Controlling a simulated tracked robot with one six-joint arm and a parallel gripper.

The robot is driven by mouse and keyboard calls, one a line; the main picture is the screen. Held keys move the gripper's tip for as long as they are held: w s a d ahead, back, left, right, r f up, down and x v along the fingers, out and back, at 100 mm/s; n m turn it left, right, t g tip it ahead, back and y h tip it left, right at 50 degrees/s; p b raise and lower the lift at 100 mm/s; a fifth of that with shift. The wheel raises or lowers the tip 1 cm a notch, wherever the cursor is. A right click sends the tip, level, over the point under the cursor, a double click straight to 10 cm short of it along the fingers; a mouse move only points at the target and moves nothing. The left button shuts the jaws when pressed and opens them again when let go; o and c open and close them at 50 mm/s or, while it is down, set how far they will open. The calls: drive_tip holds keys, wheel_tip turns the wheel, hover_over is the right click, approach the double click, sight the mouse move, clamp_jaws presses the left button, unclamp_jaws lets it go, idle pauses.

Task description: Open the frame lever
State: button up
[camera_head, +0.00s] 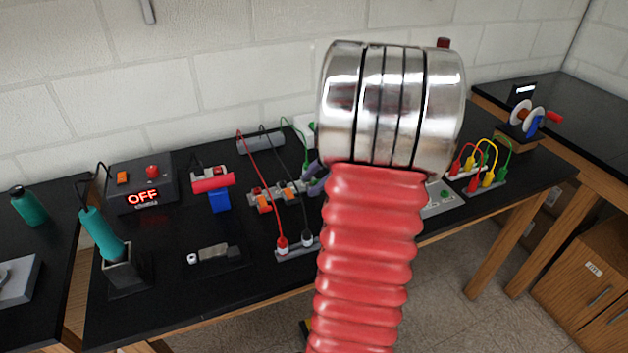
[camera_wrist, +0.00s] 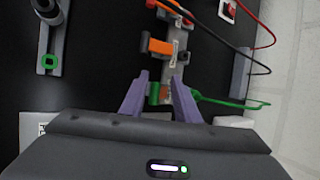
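A grey extrusion frame (camera_wrist: 171,62) with small lever clamps lies on the black table. One orange lever (camera_wrist: 158,47) sticks out to the left of the frame in the wrist view; another orange lever (camera_wrist: 165,7) is at the top edge. In the head view, orange levers (camera_head: 263,206) show on the frame. My gripper (camera_wrist: 160,80) is open, its purple fingers apart on either side of the near end. Contact cannot be told. In the head view, my arm hides most of the gripper (camera_head: 315,181).
A control box reading OFF (camera_head: 142,192), a red-handled blue device (camera_head: 213,183) and a teal tool in a holder (camera_head: 103,235) stand left. Red, black and green cables run near the frame. Plug boards (camera_head: 475,178) stand right. A white wall is behind.

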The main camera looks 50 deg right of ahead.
drive_tip(key=shift+r, duration=0.25)
drive_tip(key=shift+s+d+r, duration=0.1)
drive_tip(key=shift+s+r, duration=0.05)
drive_tip(key=shift+r, duration=0.05)
drive_tip(key=v, duration=1.3)
drive_tip(key=shift+f, duration=0.1)
